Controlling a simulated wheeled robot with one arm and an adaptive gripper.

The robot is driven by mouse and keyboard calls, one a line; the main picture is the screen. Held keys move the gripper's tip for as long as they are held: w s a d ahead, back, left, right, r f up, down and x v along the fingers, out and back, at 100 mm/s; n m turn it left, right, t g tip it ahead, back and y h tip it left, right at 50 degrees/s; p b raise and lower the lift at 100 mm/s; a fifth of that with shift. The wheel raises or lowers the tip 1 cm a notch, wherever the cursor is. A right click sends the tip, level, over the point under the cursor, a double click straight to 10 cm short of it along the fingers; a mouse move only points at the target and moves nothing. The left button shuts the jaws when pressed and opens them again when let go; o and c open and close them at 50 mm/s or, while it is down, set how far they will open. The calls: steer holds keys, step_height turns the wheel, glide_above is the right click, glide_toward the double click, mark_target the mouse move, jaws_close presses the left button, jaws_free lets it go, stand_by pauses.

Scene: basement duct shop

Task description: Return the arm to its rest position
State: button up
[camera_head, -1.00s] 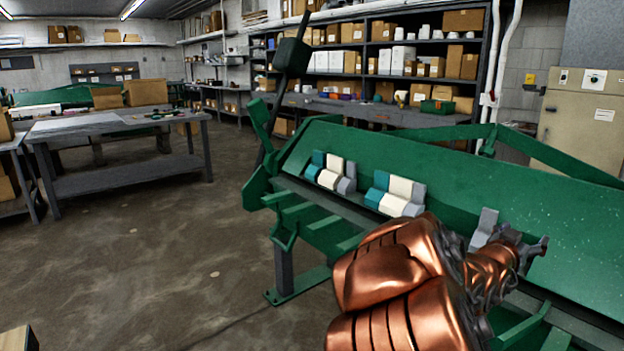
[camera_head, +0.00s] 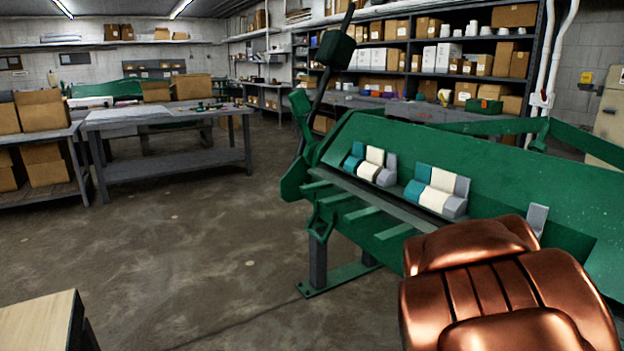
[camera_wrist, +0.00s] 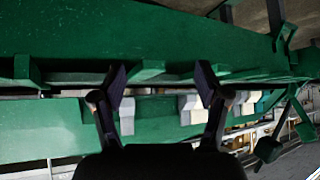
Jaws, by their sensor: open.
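My copper-coloured arm (camera_head: 500,285) shows at the lower right of the head view, in front of the green machine (camera_head: 570,215). My gripper is hidden behind the arm there. In the wrist view my gripper (camera_wrist: 160,85) shows two dark fingers spread apart with nothing between them. The green machine (camera_wrist: 150,30) fills much of that view, with pale and grey blocks (camera_wrist: 190,108) beyond the fingers. I cannot tell how far the fingers are from it.
The green machine bears two groups of teal, cream and grey blocks (camera_head: 370,166) (camera_head: 437,190). A grey workbench (camera_head: 165,120) and boxes (camera_head: 42,110) stand at the left. A wooden-topped piece (camera_head: 40,322) is at the lower left. Open floor (camera_head: 190,230) lies between.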

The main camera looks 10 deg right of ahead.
steer(key=s+a+f+n+g+y+b, duration=0.1)
steer(key=s+a+f+n+g+y, duration=0.2)
steer(key=a, duration=0.5)
steer(key=s+a+f+n+y+b, duration=0.1)
steer(key=s+a+f+y+b, duration=0.1)
steer(key=s+a+f, duration=0.45)
steer(key=s+a+n+g+y+b, duration=0.1)
steer(key=s+a+n+g, duration=0.2)
steer(key=s+a, duration=0.35)
steer(key=s+a+n+g+b, duration=0.2)
steer(key=s+a+g, duration=0.1)
steer(key=s, duration=0.6)
step_height(320, 180, up, 23)
steer(key=s+p, duration=0.1)
steer(key=p, duration=2.1)
steer(key=shift+s+d+t, duration=0.15)
steer(key=shift+s+t, duration=0.1)
steer(key=shift+t, duration=0.15)
